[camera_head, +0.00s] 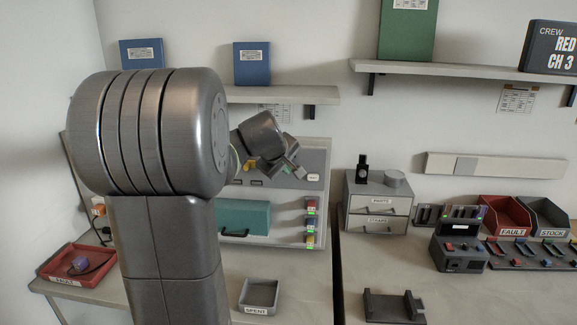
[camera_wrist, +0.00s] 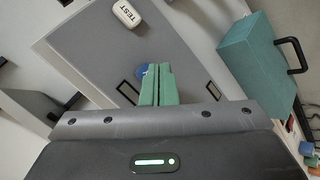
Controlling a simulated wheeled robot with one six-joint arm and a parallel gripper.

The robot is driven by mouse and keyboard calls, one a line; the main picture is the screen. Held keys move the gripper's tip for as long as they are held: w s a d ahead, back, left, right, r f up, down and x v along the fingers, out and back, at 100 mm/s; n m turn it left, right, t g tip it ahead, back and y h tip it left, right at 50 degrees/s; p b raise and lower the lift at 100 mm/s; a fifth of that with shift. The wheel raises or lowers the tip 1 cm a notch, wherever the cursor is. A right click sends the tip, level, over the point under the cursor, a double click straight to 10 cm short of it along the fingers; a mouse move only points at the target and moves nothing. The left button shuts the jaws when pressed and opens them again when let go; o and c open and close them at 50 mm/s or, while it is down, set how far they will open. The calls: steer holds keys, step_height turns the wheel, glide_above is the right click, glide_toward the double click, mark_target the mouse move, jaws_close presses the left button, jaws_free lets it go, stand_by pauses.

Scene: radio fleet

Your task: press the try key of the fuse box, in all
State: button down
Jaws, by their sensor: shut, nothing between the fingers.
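The fuse box is a grey panel (camera_head: 283,228) at the back of the left bench, partly hidden by my arm. A white key (camera_head: 313,177) is at its upper right; in the wrist view this key (camera_wrist: 127,13) reads TEST. My gripper (camera_head: 288,169) is in front of the panel's upper part, just left of the key in the head view. In the wrist view the green fingers (camera_wrist: 158,86) are shut together and empty, pointing at the panel. The key lies beyond and left of the fingertips there, apart from them. A round blue part (camera_wrist: 141,70) shows partly behind the fingers.
A teal cover (camera_head: 243,218) with a handle juts from the panel, also in the wrist view (camera_wrist: 258,62). Coloured fuses (camera_head: 311,223) line its right. A SPENT tray (camera_head: 259,293) and red FAULT tray (camera_head: 75,263) stand below. A shelf (camera_head: 285,95) is above.

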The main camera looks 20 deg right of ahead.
steer(key=shift+w+d, duration=0.2)
steer(key=shift+w, duration=0.15)
stand_by(0.7)
steer(key=shift+s+a, duration=0.1)
steer(key=shift+s, duration=0.05)
steer(key=shift+s+a, duration=0.35)
steer(key=shift+s, duration=0.2)
steer(key=shift+s+a+b, duration=0.35)
steer(key=shift+s+a, duration=0.1)
steer(key=shift+s, duration=0.25)
steer(key=shift+s+a+b, duration=0.35)
steer(key=shift+s+a, duration=0.05)
steer(key=shift+s, duration=0.3)
steer(key=shift+s+a+b, duration=0.35)
steer(key=shift+s+a, duration=0.1)
steer(key=shift+s, duration=0.25)
steer(key=s+a, duration=0.1)
steer(key=s+a+b, duration=0.1)
steer(key=s, duration=0.1)
steer(key=shift+s+f, duration=0.1)
steer(key=shift+s, duration=0.1)
